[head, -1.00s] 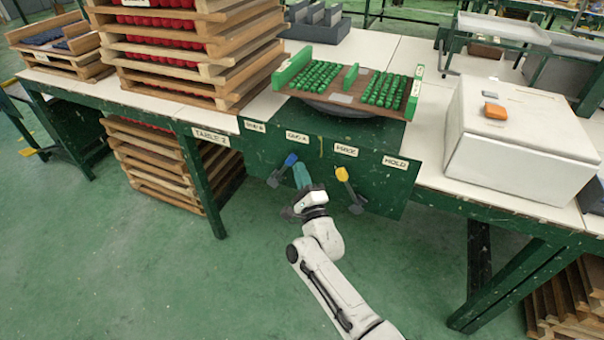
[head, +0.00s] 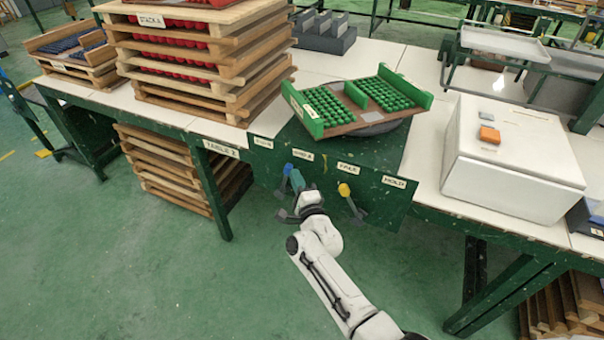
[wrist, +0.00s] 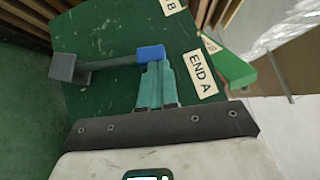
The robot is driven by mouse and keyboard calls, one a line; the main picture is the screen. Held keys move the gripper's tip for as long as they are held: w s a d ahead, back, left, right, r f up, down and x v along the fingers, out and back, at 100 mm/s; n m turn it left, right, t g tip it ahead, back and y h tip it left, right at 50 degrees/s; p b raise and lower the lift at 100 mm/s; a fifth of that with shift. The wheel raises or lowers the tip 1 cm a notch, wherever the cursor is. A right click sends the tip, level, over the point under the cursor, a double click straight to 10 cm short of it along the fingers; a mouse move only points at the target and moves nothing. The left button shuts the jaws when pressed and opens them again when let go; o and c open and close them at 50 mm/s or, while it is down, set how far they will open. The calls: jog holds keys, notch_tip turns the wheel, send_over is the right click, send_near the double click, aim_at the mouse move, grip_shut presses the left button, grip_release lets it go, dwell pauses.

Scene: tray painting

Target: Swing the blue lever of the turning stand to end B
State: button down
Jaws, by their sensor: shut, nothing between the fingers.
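The blue lever (head: 287,169) is on the green front panel below the turning stand (head: 372,127). Its blue end is below and left of the END A label (head: 303,155), between it and the END B label (head: 263,142). In the wrist view its blue knob (wrist: 151,53) sits on a grey arm running left to a pivot block. My gripper (wrist: 155,68) is shut and empty, its teal fingertips right against the knob's lower side; firm contact cannot be told. The stand carries a brown tray (head: 345,127) with green parts and green end rails, lying skewed.
A yellow-tipped lever (head: 345,190) hangs right of my gripper, below the FREE label (head: 348,167) and HOLD label (head: 394,181). Stacked wooden trays (head: 200,60) stand left, a white box (head: 505,158) right. Open floor lies in front of the table.

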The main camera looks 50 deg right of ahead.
aim_at(287, 171)
jog(key=w+r+n+p, duration=0.1)
jog(key=p, duration=0.1)
jog(key=w+a+r+n+g+y+p, duration=0.1)
jog(key=p, duration=0.2)
jog(key=shift+w, duration=0.3)
jog(key=shift+w+a+n+g+y+p, duration=0.2)
jog(key=shift+w+n+g+p, duration=0.1)
jog(key=shift+w+g+p, duration=0.2)
jog(key=shift+w+a+n+g+y+p, duration=0.15)
jog(key=shift+w+n+g+p, duration=0.15)
jog(key=shift+w+g+p, duration=0.25)
jog(key=shift+f, duration=0.1)
jog(key=shift+t, duration=0.25)
jog(key=w, duration=0.1)
jog(key=w+a, duration=0.1)
jog(key=w, duration=0.1)
jog(key=w+b, duration=0.1)
jog(key=shift+w+a+f, duration=0.1)
jog(key=shift+w+a, duration=0.1)
jog(key=shift+a, duration=0.1)
jog(key=shift+w+a, duration=0.2)
